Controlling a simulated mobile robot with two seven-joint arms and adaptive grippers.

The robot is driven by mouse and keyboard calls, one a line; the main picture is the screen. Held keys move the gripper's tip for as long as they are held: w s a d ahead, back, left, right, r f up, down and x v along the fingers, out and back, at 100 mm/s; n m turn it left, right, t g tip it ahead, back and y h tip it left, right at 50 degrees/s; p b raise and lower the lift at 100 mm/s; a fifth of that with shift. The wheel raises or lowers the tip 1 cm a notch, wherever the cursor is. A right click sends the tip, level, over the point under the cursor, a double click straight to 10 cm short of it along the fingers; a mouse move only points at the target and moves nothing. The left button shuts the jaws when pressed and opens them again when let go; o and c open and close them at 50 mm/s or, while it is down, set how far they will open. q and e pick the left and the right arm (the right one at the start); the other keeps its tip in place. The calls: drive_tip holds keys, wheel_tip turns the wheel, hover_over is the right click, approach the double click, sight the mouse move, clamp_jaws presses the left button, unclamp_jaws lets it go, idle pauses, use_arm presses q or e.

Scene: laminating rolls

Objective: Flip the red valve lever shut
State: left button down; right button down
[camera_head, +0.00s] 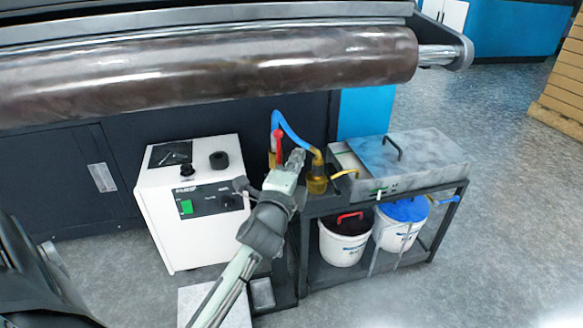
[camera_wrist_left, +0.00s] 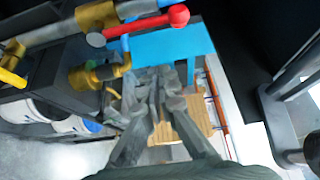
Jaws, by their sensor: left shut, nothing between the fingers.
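The red valve lever (camera_head: 279,143) stands upright beside the blue hose at the back of the cart in the head view. In the left wrist view the red lever (camera_wrist_left: 145,25) ends in a round red knob and joins a brass and grey pipe (camera_wrist_left: 95,15). My left gripper (camera_head: 297,158) is shut and empty, just right of the lever in the head view. In the wrist view its fingers (camera_wrist_left: 165,90) are below the lever, with a visible gap between them and the lever. My right gripper is not in view.
A brass fitting (camera_head: 317,178) and blue hose (camera_head: 293,133) are close to my gripper. A white control box (camera_head: 190,235) stands left. A cart (camera_head: 385,197) carries a grey metal tank (camera_head: 425,158), with buckets below. A large roller (camera_head: 220,68) spans above. Floor is open at right.

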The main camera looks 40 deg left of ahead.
sight(279, 151)
use_arm(q)
drive_tip(key=shift+w+a, duration=0.15)
drive_tip(key=shift+a, duration=0.95)
drive_tip(key=shift+w+a, duration=0.15)
drive_tip(key=shift+a, duration=0.9)
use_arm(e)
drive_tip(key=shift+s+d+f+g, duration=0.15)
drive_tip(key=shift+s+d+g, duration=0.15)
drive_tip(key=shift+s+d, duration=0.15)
use_arm(q)
drive_tip(key=shift+f, duration=0.1)
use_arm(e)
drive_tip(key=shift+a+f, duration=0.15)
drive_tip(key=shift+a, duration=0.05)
